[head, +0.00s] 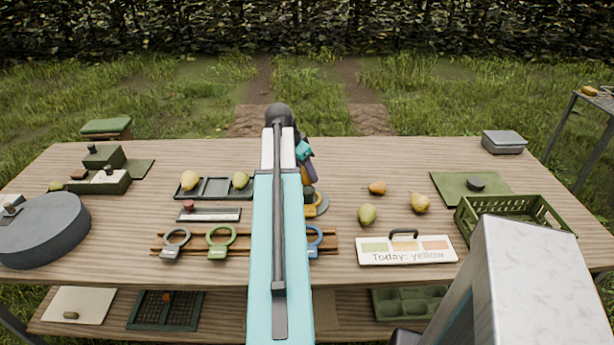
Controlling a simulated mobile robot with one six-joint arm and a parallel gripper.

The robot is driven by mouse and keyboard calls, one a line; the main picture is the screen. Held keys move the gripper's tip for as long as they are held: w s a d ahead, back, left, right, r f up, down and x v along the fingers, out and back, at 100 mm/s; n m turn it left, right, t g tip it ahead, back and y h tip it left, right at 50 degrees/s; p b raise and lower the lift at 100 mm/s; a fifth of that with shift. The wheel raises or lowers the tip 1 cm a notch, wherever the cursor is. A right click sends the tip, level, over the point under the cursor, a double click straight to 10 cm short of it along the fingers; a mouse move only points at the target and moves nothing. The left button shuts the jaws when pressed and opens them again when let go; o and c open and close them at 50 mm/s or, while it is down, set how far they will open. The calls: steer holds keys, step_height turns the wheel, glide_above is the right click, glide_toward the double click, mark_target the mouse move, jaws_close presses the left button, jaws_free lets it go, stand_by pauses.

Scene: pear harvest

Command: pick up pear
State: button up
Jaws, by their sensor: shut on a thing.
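My gripper (309,196) shows only in part, low over the middle of the table, beside my teal arm. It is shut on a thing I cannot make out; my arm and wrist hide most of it. A yellow-orange curved shape (320,206) shows right at it. To the right lie a green pear (367,214), a small orange pear (377,188) and a yellow pear (420,203), all apart from the gripper. A yellow pear (189,180) and a green pear (240,180) are at the dark tray (214,189) on the left.
A sign (405,250) reading "Today: yellow" stands at the front, by a green crate (515,220). A rack (195,247) holds grey, green and blue rings. A scale-like green device (107,180) and a dark round pan (43,230) are at left. The back middle-right is clear.

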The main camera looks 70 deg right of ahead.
steer(key=w+a+r+b, duration=0.1)
steer(key=a+b, duration=0.1)
steer(key=a, duration=1.3)
steer(key=shift+a+r+b, duration=0.2)
steer(key=shift+a+b, duration=0.15)
steer(key=shift+b, duration=0.05)
